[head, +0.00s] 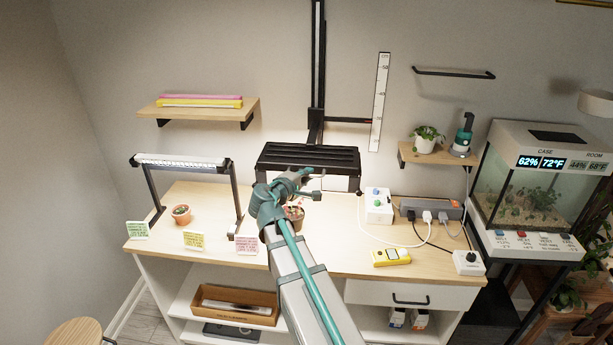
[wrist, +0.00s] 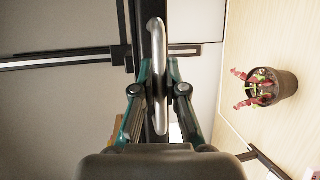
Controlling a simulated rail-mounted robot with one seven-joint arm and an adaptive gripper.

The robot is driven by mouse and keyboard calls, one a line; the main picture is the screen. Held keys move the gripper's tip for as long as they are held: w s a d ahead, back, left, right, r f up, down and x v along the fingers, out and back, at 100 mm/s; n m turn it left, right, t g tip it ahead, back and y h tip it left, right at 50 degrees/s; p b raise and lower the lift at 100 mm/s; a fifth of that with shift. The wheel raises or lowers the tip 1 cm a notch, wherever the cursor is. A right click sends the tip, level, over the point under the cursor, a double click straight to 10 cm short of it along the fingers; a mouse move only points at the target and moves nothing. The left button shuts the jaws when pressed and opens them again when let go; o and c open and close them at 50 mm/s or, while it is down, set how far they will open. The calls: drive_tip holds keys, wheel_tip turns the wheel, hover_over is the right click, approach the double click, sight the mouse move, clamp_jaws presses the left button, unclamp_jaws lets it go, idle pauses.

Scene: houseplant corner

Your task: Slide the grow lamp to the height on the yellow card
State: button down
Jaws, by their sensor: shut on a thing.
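The grow lamp (head: 307,157), a wide black ribbed panel, hangs on a vertical black rail (head: 318,60) above the table. A black pointer arm (head: 348,120) runs from its carriage to a white marked scale (head: 379,105), meeting it below the middle. My gripper (wrist: 160,85) is shut on the lamp's silver bar handle (wrist: 156,40), with a finger on either side in the wrist view. In the head view my arm partly hides the grip. The yellow card (head: 195,241) stands at the table's front edge between a green card (head: 137,230) and a pink card (head: 245,246); its writing is too small to read.
A potted plant (wrist: 272,87) stands under the lamp. A smaller lamp frame (head: 182,162) and a terracotta pot (head: 181,214) are at left. A white box (head: 378,205), a power strip (head: 432,208) with cables and a yellow meter (head: 391,257) lie at right.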

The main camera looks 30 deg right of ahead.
wheel_tip(320, 180, down, 10)
drive_tip(key=b, duration=0.9)
drive_tip(key=shift+f, duration=0.25)
drive_tip(key=shift+s+f, duration=0.1)
drive_tip(key=c, duration=1.2)
unclamp_jaws()
